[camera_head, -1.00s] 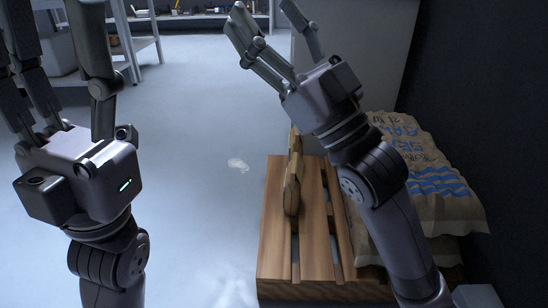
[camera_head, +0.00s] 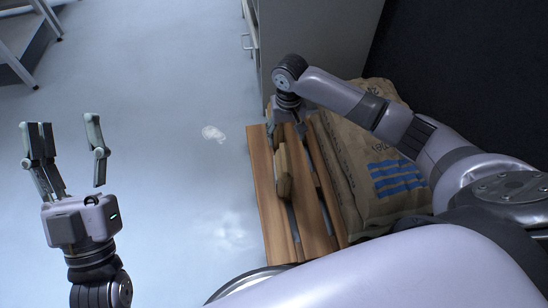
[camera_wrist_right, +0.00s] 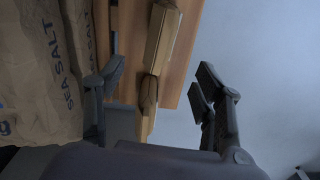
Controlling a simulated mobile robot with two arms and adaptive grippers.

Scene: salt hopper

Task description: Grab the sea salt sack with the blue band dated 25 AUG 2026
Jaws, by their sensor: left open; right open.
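Brown sacks (camera_head: 350,165) lie stacked on a wooden pallet (camera_head: 262,185). My right gripper (camera_head: 288,128) points down over the pallet, left of the sacks, open and empty. In the right wrist view its open fingers (camera_wrist_right: 158,85) frame a wooden piece, with the sacks to the left. My left gripper (camera_head: 70,135) is open and empty over the floor at left.
A slim wooden object (camera_head: 284,178) stands on the pallet left of the sacks; it also shows in the right wrist view (camera_wrist_right: 158,45). A grey cabinet (camera_head: 315,40) stands behind the pallet, a dark wall at right.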

